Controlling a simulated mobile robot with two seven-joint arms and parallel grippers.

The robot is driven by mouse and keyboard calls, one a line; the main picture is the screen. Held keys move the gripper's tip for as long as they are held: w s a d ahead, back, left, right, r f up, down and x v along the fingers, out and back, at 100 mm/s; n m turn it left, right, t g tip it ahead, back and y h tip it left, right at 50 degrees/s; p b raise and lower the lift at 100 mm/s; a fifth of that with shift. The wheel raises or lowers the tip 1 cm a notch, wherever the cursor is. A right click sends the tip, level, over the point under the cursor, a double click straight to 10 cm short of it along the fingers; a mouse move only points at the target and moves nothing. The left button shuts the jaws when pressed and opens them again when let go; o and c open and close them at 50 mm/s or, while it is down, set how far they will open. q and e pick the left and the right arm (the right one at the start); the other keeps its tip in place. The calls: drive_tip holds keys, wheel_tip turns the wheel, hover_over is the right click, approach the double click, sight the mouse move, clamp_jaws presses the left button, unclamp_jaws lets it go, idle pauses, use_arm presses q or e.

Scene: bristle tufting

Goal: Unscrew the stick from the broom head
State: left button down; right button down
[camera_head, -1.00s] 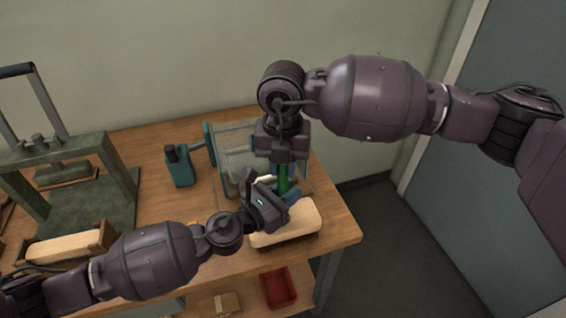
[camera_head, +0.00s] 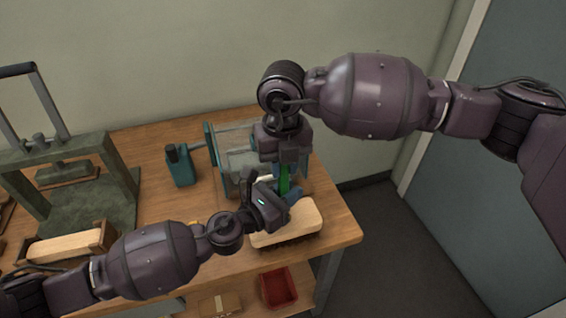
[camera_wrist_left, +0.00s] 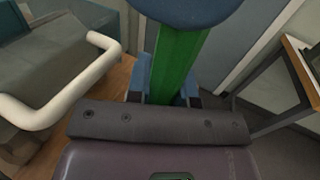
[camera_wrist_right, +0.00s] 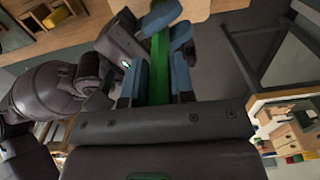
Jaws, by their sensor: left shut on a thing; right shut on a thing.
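The green stick (camera_head: 284,180) stands upright above the broom head (camera_head: 286,226), a pale wooden block with dark bristles under it near the table's right front edge. My left gripper (camera_head: 288,198) is shut on the lower part of the stick, just above the block. The stick also shows between its blue fingers in the left wrist view (camera_wrist_left: 176,62). My right gripper (camera_head: 286,168) comes from above and is shut on the stick higher up. The right wrist view shows the stick (camera_wrist_right: 159,68) between its fingers. The joint of stick and block is hidden by the left gripper.
A teal-framed fixture with clear panels (camera_head: 230,150) and a white handle stands close behind the grippers. A teal device (camera_head: 180,166) is left of it. A green press (camera_head: 75,185) and a wooden block in a holder (camera_head: 66,246) are at far left. A red bin (camera_head: 278,287) sits below.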

idle(0.5)
drive_tip(key=c, duration=1)
unclamp_jaws()
drive_tip(key=shift+o, duration=0.2)
drive_tip(key=shift+r, duration=2.3)
use_arm(q)
drive_tip(key=c, duration=0.9)
unclamp_jaws()
drive_tip(key=shift+a, duration=0.1)
